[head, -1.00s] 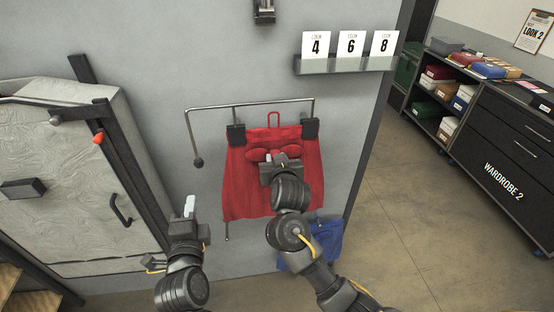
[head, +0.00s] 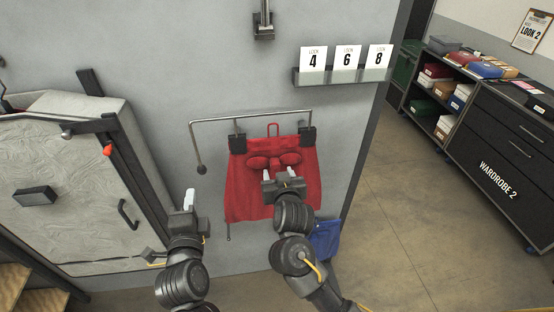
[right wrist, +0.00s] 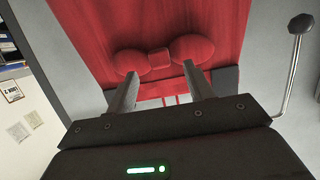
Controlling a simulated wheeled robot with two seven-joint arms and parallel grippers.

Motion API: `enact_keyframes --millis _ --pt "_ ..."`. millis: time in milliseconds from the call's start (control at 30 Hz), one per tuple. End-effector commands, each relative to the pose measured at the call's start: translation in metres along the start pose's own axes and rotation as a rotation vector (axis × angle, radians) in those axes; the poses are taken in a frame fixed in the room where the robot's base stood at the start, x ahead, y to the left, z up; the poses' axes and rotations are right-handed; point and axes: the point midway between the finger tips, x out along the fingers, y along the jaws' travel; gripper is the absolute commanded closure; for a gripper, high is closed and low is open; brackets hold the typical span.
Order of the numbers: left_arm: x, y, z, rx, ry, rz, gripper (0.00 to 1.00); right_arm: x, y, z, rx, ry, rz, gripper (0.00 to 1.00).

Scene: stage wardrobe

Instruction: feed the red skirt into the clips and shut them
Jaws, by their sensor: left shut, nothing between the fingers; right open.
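The red skirt (head: 240,190) hangs flat against the grey wall below a metal rail (head: 250,116). Its top corners meet two dark clips, the left clip (head: 237,143) and the right clip (head: 307,137); I cannot tell whether their jaws are shut. A red bow shows on the skirt, also in the right wrist view (right wrist: 158,58). My right gripper (head: 279,174) is open in front of the skirt, just below the bow, with nothing between its fingers; they also show in the right wrist view (right wrist: 160,80). My left gripper (head: 189,198) is shut and empty, left of the skirt.
A grey padded panel with a black handle (head: 128,214) stands at the left. A shelf with number cards (head: 343,76) is above right. Wardrobe drawers (head: 505,150) stand far right, with open floor before them.

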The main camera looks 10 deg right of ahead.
Motion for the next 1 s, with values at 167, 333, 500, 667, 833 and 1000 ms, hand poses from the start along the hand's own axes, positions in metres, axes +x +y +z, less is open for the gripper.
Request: enact_keyframes --millis 167,333,500,667,833,1000 --pt "0.000 -0.033 0.000 0.000 0.000 0.000 1.00 -0.030 0.000 -0.006 0.000 -0.001 0.000 0.48" --pt "0.000 -0.034 0.000 0.000 0.000 0.000 1.00 -0.049 0.000 -0.001 0.002 0.001 -0.001 0.48" --pt "0.000 -0.035 0.000 0.000 0.000 0.000 1.00 -0.056 0.000 0.000 0.001 0.002 0.000 0.48" --pt "0.000 -0.035 0.000 0.000 0.000 0.000 1.00 -0.057 0.000 0.000 0.000 0.002 0.000 0.48" --pt "0.000 -0.035 0.000 -0.015 0.000 0.000 1.00 -0.056 0.000 0.000 0.003 0.002 0.000 0.48" --pt "0.001 -0.036 -0.004 -0.228 0.010 -0.014 1.00 -0.055 -0.003 -0.005 0.034 0.030 -0.004 0.48"
